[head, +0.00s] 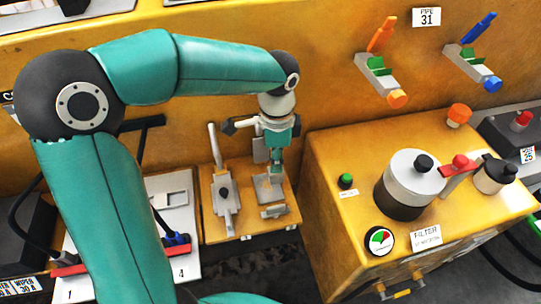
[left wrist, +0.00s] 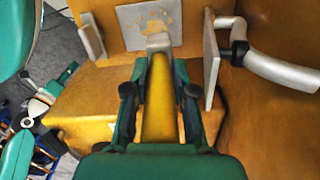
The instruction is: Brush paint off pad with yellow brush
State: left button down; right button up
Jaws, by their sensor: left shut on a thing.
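My left gripper (head: 277,165) reaches down over the small yellow bench at the wall. In the left wrist view my left gripper (left wrist: 159,95) is shut on the yellow brush (left wrist: 158,105), whose handle runs between the fingers. Its pale grey head points at the pad (left wrist: 128,20), a flat grey plate with tan paint patches (left wrist: 156,24). The brush head overlaps the pad's near edge in that view; I cannot tell if it touches. In the head view the pad (head: 268,188) lies just below the gripper, and the brush is mostly hidden. My right gripper is not in view.
A grey lever fixture (head: 223,190) stands left of the pad. An upright grey plate (left wrist: 211,62) and a bent pipe (left wrist: 275,65) are close on the right in the wrist view. A large yellow filter housing (head: 335,200) stands right of the bench.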

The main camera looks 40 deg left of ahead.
pick_arm(q)
jog(key=r, duration=0.1)
jog(key=r+p, duration=0.1)
jog(key=shift+s+r, duration=0.2)
jog(key=shift+r, duration=0.1)
notch_tip(320, 180, up, 2)
jog(key=shift+w+r+p, duration=0.1)
jog(key=shift+w+p, duration=0.05)
jog(key=shift+p, duration=1)
jog(key=shift+r+p, duration=0.95)
jog(key=shift+r, duration=0.15)
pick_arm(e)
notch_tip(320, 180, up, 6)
pick_arm(q)
jog(key=shift+a, duration=0.15)
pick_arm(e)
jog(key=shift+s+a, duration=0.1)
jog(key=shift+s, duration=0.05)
